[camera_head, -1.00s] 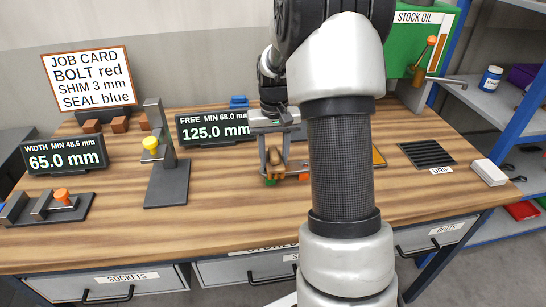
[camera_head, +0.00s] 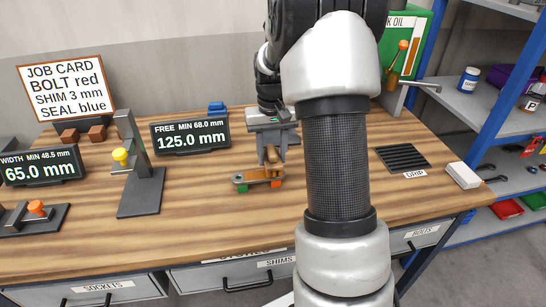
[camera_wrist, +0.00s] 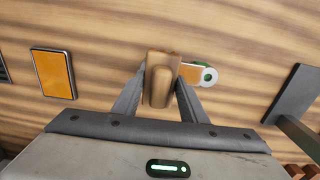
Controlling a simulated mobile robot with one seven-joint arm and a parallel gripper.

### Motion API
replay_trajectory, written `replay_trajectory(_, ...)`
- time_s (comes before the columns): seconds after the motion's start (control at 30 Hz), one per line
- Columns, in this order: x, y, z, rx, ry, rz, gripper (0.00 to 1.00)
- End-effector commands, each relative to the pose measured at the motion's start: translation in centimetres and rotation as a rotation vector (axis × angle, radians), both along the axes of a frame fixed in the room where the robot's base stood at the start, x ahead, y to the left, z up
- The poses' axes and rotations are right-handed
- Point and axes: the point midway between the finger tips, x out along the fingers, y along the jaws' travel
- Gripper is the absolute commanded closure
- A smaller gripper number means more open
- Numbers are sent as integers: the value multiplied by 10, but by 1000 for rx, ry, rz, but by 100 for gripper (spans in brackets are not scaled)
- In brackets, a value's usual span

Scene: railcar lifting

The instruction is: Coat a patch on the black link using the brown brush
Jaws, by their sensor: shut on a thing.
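My gripper (camera_head: 271,147) is shut on the brown brush (camera_head: 270,157) above the workbench. In the wrist view the brush (camera_wrist: 159,80) sits between the two fingertips (camera_wrist: 160,90). The link (camera_head: 240,179) lies directly below the brush. It has a grey rounded left end and an orange-brown upper face, with green and orange pieces under its ends. The brush hides the rest. I cannot tell whether the bristles touch the link.
A yellow-knobbed stand (camera_head: 138,180) is left of the link, with a 125.0 mm display (camera_head: 190,135) behind. An orange pad (camera_wrist: 53,74) lies to the left in the wrist view. A drip grille (camera_head: 403,158) and white block (camera_head: 463,175) are at right.

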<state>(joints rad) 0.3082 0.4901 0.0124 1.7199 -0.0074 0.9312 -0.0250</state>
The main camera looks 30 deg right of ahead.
Motion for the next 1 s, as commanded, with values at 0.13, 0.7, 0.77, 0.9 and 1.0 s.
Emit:
replay_trajectory(0.13,0,1,17,0,0,0,79)
replay_trajectory(0.7,0,6,55,0,0,1,79)
replay_trajectory(0.77,0,6,54,0,0,1,79)
replay_trajectory(0.9,0,6,54,0,0,1,79)
replay_trajectory(1.0,0,6,54,0,0,1,79)
